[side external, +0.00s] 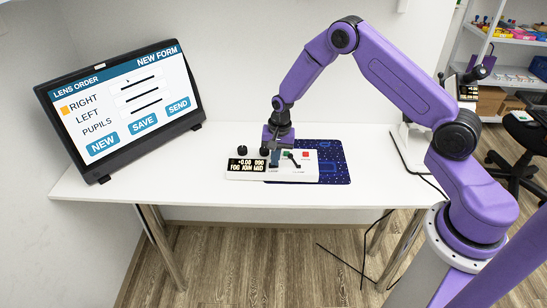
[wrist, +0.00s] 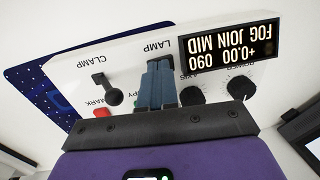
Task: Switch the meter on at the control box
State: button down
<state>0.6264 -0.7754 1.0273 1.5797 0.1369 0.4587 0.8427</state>
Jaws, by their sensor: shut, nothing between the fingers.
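The white control box (side external: 248,176) lies on the table, and its panel fills much of the wrist view (wrist: 205,60). Its display (wrist: 229,46) is lit, reading "+0.00 090" and "FOG JOIN MID". Two black round knobs (wrist: 238,87) sit below the display in the wrist view. A black lever (wrist: 114,97) stands by the CLAMP label, with a red button (wrist: 100,112) near MARK. My gripper (wrist: 160,66) is shut and empty, its blue-grey fingers pointing at the panel by the LAMP label. The side view shows my gripper (side external: 274,163) low over the box. The fingers mostly hide the control there; contact is unclear.
A dark blue patterned mat (side external: 336,173) lies partly under the box. A tilted screen (side external: 125,105) headed "LENS ORDER" stands at the table's left. The white table (side external: 190,160) is clear between screen and box. A white stand (side external: 410,145) is at the right.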

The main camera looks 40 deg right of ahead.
aim_at(269, 166)
notch_tip(269, 166, up, 14)
jog(key=w+a, duration=0.1)
jog(key=shift+w+a, duration=0.3)
dwell(0.5)
